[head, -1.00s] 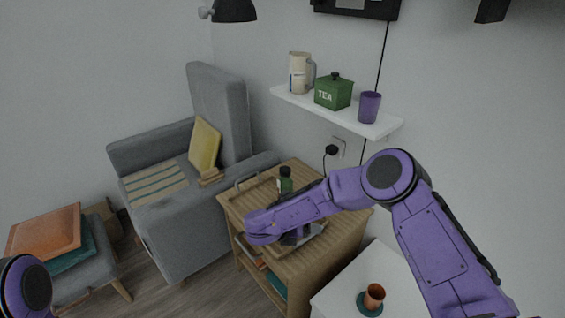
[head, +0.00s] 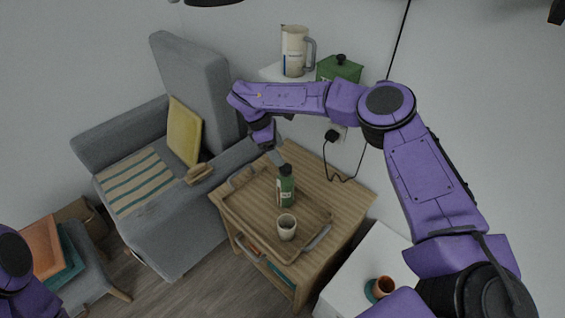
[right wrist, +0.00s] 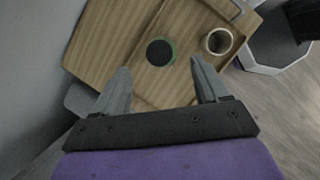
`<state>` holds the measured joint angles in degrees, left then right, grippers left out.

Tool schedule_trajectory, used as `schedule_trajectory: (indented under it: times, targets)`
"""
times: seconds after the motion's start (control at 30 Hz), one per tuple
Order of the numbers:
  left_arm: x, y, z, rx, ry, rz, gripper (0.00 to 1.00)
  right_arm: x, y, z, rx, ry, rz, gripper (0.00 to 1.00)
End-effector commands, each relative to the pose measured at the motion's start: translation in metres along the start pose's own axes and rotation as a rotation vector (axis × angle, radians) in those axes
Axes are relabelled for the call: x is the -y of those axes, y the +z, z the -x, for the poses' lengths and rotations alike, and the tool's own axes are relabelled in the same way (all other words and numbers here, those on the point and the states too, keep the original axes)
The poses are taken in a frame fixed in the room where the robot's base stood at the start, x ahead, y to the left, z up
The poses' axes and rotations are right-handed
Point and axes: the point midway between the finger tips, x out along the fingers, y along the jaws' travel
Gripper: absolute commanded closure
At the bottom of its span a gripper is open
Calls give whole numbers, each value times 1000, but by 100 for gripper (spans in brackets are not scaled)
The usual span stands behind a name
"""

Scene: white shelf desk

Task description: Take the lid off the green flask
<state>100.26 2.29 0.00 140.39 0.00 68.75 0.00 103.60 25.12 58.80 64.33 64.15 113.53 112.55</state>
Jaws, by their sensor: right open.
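The green flask (head: 286,192) stands upright on a wooden tray on the small wooden table. Its dark lid (head: 285,169) is on top. In the right wrist view the lid (right wrist: 159,52) shows from above as a dark disc with a green edge, ahead of the fingertips and roughly between their lines. My right gripper (head: 278,157) is above and just behind the flask, pointing down. In the right wrist view the right gripper (right wrist: 160,76) is open and empty, its fingers apart. Part of my left arm shows at the lower left; its gripper is out of view.
A pale mug (head: 287,229) stands on the tray (head: 242,222) close to the flask. A grey armchair (head: 190,80) is left of the table (head: 345,205). A jug (head: 293,50) and green tea box (head: 340,70) stand on the wall shelf. A terracotta cup (head: 384,286) is at lower right.

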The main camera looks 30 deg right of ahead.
Motion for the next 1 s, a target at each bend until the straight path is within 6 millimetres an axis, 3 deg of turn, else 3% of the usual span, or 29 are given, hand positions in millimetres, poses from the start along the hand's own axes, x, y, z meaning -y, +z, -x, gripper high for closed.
schedule_trajectory:
  times: [0.43, 0.7, 0.73, 0.9, 1.0]
  targets:
    - [2, -12, 29, 0, 0, 0, 10, -3, -8, -66, 3, 1, 2, 26]
    - [2, -12, 28, 0, 0, 0, 10, -4, -10, -76, 1, 5, 3, 26]
    - [2, -12, 28, 0, 0, 0, 10, -4, -9, -76, 1, 5, 3, 30]
    - [2, -12, 28, 0, 0, 0, 10, -4, -9, -76, 1, 5, 3, 84]
    - [2, -12, 28, 0, 0, 0, 10, -4, -9, -76, 1, 5, 3, 84]
